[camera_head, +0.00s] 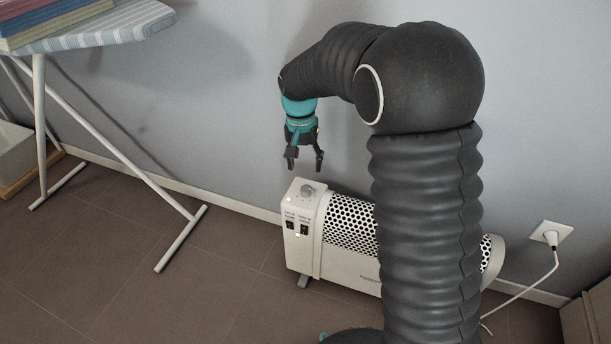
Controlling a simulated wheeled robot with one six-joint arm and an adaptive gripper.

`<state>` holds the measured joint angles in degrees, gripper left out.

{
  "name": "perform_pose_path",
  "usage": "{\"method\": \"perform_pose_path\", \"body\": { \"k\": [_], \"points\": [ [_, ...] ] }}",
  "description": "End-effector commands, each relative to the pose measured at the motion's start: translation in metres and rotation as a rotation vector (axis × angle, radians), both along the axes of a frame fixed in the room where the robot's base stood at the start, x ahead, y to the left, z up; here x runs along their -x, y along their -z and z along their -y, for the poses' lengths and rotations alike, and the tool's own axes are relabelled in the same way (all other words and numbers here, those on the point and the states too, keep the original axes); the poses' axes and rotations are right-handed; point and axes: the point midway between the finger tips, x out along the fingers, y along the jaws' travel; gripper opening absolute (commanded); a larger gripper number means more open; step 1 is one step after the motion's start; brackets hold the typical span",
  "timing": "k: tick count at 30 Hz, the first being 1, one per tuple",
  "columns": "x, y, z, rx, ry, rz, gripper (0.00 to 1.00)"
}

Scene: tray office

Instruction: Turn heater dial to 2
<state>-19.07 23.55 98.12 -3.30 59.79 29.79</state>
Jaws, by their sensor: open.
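A white heater (345,262) with a black perforated grille stands on the floor against the wall. Its round grey dial (307,190) sits on the top of its left end, and the dial's markings are too small to read. Two dark switches (297,227) are on the end panel below, with a small light near them. My gripper (305,167) is open and empty, pointing down just above the dial and apart from it. My dark arm hides part of the heater's right side.
An ironing board (100,27) with folded cloths (45,18) on it stands at the left, its white legs spread on the floor. A wall socket (551,234) with a white plug and cord is at the right. Brown floor (150,300) is clear in front.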

Motion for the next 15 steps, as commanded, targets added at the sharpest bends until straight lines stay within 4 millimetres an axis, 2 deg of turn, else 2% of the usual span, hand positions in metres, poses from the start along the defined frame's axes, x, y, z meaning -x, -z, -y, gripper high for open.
{"method": "perform_pose_path", "body": {
  "k": [3,6,15],
  "points": [
    [-0.001,-0.018,-0.001,-0.001,0.0,0.002,0.59],
    [-0.001,-0.028,-0.001,-0.001,0.0,0.001,0.59],
    [0.0,-0.034,-0.002,0.0,0.0,0.0,0.59]
  ]
}}
